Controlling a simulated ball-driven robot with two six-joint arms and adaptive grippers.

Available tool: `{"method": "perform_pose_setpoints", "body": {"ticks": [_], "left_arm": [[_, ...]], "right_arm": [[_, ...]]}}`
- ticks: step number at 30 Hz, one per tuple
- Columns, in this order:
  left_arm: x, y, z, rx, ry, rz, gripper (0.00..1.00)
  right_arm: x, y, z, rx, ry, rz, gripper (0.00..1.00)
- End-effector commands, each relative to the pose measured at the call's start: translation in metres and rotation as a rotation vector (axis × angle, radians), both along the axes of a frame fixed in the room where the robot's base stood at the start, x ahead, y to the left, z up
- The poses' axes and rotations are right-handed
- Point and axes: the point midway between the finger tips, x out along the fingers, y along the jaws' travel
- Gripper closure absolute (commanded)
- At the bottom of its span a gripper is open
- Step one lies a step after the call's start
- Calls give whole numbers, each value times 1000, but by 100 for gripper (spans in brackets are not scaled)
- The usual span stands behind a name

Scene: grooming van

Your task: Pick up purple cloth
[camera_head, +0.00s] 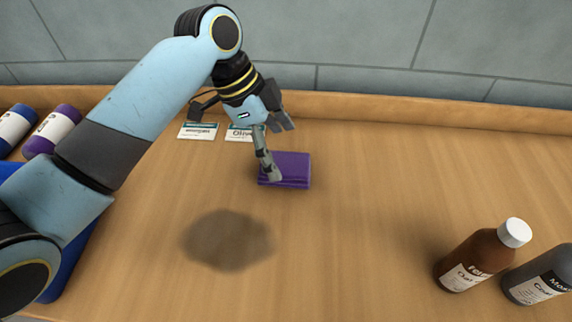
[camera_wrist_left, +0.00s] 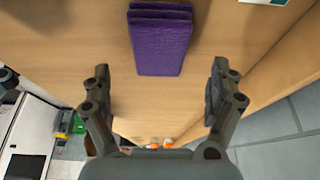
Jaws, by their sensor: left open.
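The purple cloth (camera_head: 293,168) is folded into a flat rectangle and lies on the wooden counter, near the middle in the head view. It also shows at the top of the left wrist view (camera_wrist_left: 160,42). My left gripper (camera_head: 272,150) is over the cloth's left part in the head view, and one finger hides part of it. In the left wrist view the gripper's fingers (camera_wrist_left: 160,88) are wide apart, with nothing between them. The cloth lies beyond the fingertips, roughly centred between them.
Two small cards, one on the left (camera_head: 198,130) and one on the right (camera_head: 239,134), lie behind the cloth. A brown bottle (camera_head: 470,262) and a grey bottle (camera_head: 540,275) stand at the right. Purple (camera_head: 52,130) and blue (camera_head: 14,127) bottles are at the left. The centre right counter is clear.

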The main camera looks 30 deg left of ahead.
Motion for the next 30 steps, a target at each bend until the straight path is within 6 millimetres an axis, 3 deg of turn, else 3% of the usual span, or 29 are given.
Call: {"method": "perform_pose_setpoints", "body": {"ticks": [6, 10, 30], "left_arm": [[3, -13, -28, -2, 5, 1, 8], [6, -17, -43, 0, 3, 1, 8], [6, -18, -50, 0, 2, 1, 8]], "right_arm": [[21, 1, 8, 1, -32, 1, 60], [22, 1, 7, 1, -34, 1, 60], [12, 1, 9, 1, -19, 0, 60]]}}
